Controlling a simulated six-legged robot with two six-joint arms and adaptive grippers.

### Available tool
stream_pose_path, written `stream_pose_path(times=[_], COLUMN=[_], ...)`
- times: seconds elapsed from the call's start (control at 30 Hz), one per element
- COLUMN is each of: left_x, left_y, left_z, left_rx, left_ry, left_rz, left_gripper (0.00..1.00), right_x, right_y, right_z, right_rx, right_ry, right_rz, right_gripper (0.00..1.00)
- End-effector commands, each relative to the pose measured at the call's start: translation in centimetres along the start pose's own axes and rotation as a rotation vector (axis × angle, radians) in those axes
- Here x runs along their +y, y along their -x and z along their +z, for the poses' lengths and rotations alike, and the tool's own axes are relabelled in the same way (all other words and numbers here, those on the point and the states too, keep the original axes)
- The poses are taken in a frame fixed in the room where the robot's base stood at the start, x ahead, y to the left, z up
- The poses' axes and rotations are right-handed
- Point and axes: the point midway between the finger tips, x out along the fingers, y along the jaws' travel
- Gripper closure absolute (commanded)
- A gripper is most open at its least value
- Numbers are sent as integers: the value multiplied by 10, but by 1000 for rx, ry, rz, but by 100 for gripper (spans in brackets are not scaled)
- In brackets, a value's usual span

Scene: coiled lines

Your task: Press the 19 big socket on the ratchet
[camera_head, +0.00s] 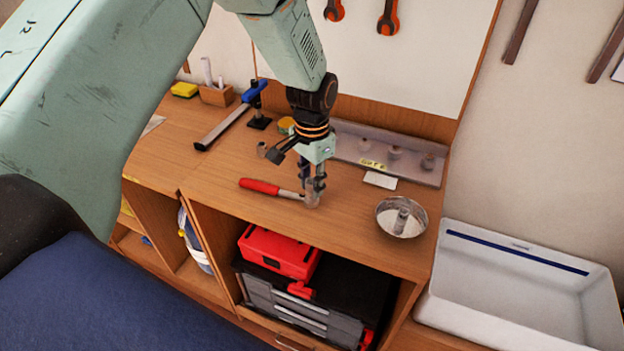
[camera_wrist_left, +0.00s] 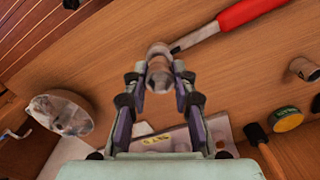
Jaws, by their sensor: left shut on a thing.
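The ratchet (camera_head: 268,188) lies on the wooden bench, its red handle to the left and its head to the right. My left gripper (camera_head: 312,186) points down over the ratchet head, shut on a grey metal socket (camera_head: 312,198). In the left wrist view the socket (camera_wrist_left: 159,76) sits between the fingertips of my left gripper (camera_wrist_left: 160,88), right at the ratchet head; the red handle (camera_wrist_left: 250,12) runs to the upper right. The socket overlaps the head, so I cannot tell whether it is seated. Its size mark is unreadable. My right gripper is not in view.
A grey tray (camera_head: 346,140) with several sockets stands behind, a white card (camera_head: 380,180) before it. A metal bowl (camera_head: 383,221) holding a cylindrical piece is at right. A loose socket (camera_head: 262,148), clamp (camera_head: 224,126) and yellow-green tin (camera_head: 286,125) lie left and behind.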

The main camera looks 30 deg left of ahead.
Motion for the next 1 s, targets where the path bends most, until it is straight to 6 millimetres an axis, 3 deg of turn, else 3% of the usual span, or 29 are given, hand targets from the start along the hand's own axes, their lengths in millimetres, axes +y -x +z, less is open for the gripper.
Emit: stream_pose_path(times=[0.93,0.97,1.0], left_x=[0,0,0], left_y=[-15,-15,-15], left_z=[0,0,0], left_rx=[0,0,0], left_ry=[0,0,0], left_rz=[0,0,0], left_gripper=[100,73,70], right_x=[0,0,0], right_y=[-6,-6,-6], right_z=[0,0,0], right_rx=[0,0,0], right_ry=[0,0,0], right_rz=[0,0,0], right_gripper=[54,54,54])
